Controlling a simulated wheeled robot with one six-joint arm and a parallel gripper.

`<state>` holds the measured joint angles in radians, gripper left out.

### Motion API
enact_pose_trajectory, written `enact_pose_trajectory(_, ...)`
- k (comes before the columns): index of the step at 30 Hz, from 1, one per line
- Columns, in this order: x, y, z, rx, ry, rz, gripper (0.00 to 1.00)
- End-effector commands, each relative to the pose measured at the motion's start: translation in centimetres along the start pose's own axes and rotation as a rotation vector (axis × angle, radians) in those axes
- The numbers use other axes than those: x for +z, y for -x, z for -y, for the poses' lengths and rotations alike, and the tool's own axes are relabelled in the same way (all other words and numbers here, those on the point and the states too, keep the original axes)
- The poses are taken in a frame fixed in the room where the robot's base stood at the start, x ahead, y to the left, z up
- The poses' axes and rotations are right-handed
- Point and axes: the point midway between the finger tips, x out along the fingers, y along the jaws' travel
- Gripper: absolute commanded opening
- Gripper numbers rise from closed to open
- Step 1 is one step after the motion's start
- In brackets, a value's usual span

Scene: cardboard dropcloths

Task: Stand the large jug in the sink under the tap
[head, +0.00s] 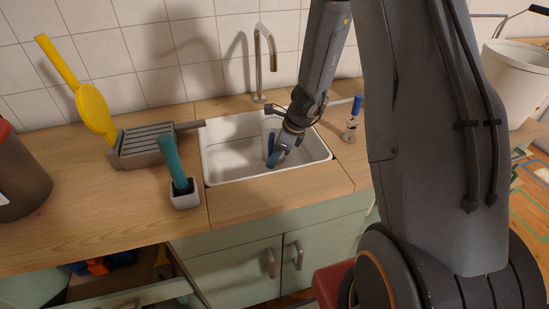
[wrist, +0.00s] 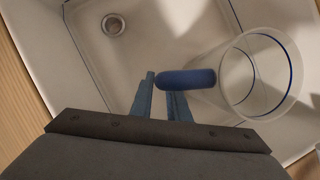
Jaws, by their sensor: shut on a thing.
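The large jug (wrist: 287,101) is clear with a blue rim line and a blue handle (wrist: 185,78). It is inside the white sink (head: 222,163), looks roughly upright, and its open mouth shows in the wrist view. In the head view the jug (head: 268,126) is partly hidden by my gripper (head: 275,157). My gripper (wrist: 161,92) is shut on the handle, with the jug beside its fingers. The tap (head: 260,62) rises at the sink's back edge, its spout over the basin. I cannot tell whether the jug's base touches the sink floor.
A drain (wrist: 113,25) shows in the sink floor. Left of the sink are a grey ribbed block (head: 148,145), a yellow paddle-like tool (head: 95,108) and a teal-handled brush in a white pot (head: 184,198). A blue-handled tool (head: 355,108) stands to the right.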

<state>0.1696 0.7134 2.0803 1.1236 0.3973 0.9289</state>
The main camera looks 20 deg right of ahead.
Motion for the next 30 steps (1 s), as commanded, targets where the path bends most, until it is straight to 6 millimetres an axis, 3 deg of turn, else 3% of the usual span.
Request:
enact_pose_trajectory(1, -0.1, -0.2, 0.0, 0.000, 0.000, 0.000, 0.00)
enact_pose_trajectory(2, -0.1, -0.3, 0.0, 0.000, -0.001, 0.000, 0.17)
enact_pose_trajectory(5, -0.1, -0.2, 0.0, 0.000, -0.001, 0.000, 0.34)
enact_pose_trajectory(17, 0.0, 0.2, 0.0, 0.000, -0.001, 0.000, 0.34)
enact_pose_trajectory(23, 0.1, 3.0, 0.1, -0.003, 0.000, 0.001, 0.34)
enact_pose_trajectory(30, 0.1, 7.9, 0.1, -0.004, 0.000, 0.001, 0.34)
